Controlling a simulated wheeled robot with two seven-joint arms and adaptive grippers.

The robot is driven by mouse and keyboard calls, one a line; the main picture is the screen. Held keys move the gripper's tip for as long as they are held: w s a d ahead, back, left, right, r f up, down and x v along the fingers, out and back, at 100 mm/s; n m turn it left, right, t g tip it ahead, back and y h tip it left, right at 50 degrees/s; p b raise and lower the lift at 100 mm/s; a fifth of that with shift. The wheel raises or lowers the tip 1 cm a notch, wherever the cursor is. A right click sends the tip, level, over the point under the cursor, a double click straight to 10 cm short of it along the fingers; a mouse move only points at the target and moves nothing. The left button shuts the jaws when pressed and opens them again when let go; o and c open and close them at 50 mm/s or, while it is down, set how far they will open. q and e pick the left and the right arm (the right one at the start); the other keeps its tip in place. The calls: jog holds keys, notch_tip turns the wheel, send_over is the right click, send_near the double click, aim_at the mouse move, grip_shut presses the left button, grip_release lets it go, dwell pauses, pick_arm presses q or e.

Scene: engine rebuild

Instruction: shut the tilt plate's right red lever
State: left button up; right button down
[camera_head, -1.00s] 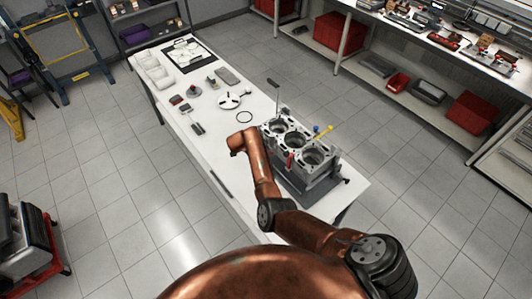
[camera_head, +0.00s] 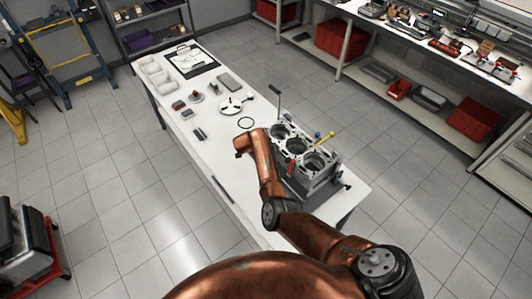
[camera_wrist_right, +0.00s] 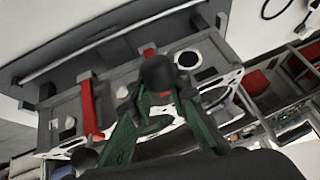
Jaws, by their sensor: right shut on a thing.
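The engine block (camera_head: 322,186) sits on the table, with open cylinder bores on top. A red lever (camera_head: 290,168) shows at its near side in the head view. In the right wrist view, one red lever (camera_wrist_right: 91,108) stands clear to the left of my right gripper (camera_wrist_right: 160,82). A second red lever (camera_wrist_right: 150,52) shows just behind the dark fingertips. The green fingers are close together at this lever and shut on it; their contact is partly hidden. In the head view my copper right arm hides the right gripper. My left gripper is in neither view.
A yellow-handled rod (camera_head: 325,137) and a dark upright handle (camera_head: 275,92) stand up at the engine. Floor is free around the table.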

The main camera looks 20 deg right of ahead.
jog(key=shift+w+d+r, duration=0.15)
jog(key=shift+w+r, duration=0.25)
jog(key=shift+r, duration=0.05)
jog(key=c, duration=2.1)
grip_release()
jog(key=shift+f, duration=0.25)
jog(key=shift+s+a+f, duration=0.15)
jog(key=shift+a, duration=0.05)
jog(key=v, duration=1.2)
jog(key=shift+s, duration=0.1)
